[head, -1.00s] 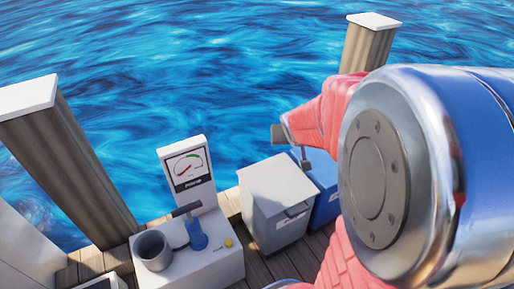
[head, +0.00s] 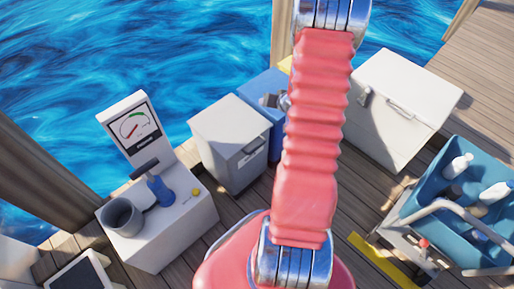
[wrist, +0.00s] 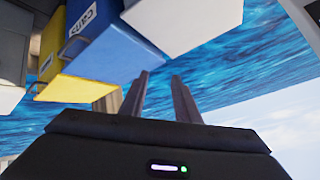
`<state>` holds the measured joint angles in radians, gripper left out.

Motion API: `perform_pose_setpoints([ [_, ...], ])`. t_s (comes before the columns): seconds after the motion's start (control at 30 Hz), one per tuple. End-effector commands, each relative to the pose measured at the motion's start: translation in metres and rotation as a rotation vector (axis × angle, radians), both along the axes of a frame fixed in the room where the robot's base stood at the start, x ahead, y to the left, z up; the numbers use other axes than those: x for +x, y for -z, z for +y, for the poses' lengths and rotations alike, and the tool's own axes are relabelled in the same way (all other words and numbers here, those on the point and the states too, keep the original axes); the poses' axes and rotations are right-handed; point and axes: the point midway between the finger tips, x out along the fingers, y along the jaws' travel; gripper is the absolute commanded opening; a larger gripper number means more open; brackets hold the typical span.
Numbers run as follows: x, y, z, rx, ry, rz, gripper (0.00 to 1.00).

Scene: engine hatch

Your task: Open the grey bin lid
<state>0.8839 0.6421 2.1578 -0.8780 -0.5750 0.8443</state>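The grey bin (head: 232,155) stands on the deck left of centre in the head view, its pale lid (head: 228,122) closed flat on top. A label and handle show on its front. In the wrist view, which looks upside down, a pale block at the top right is probably this lid (wrist: 185,18). My gripper (wrist: 160,95) has its two dark fingers apart with nothing between them. The fingers appear clear of the bins. In the head view my pink arm mostly hides the gripper; a small metallic piece shows beside the arm over the blue bin.
A blue bin (head: 262,90) stands right beside the grey one, then a yellow bin (wrist: 75,88). A white chest (head: 415,85) and a cart with a blue tray (head: 430,200) of bottles stand right. A gauge unit (head: 165,225) stands left. Water lies behind.

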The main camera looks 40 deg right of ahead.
Motion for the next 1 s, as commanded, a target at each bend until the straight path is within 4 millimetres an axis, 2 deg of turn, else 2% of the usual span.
perform_pose_setpoints([
  [0.03, -0.007, 0.016, -0.003, 0.033, 0.011, -0.012, 0.29],
  [0.1, -0.014, 0.032, -0.006, 0.076, 0.021, -0.039, 0.29],
  [0.3, -0.037, 0.078, -0.007, 0.213, 0.051, -0.121, 0.29],
  [0.5, -0.064, 0.119, 0.001, 0.365, 0.087, -0.217, 0.29],
  [0.8, -0.107, 0.167, 0.029, 0.619, 0.152, -0.384, 0.29],
  [1.0, -0.134, 0.187, 0.052, 0.788, 0.197, -0.507, 0.29],
])
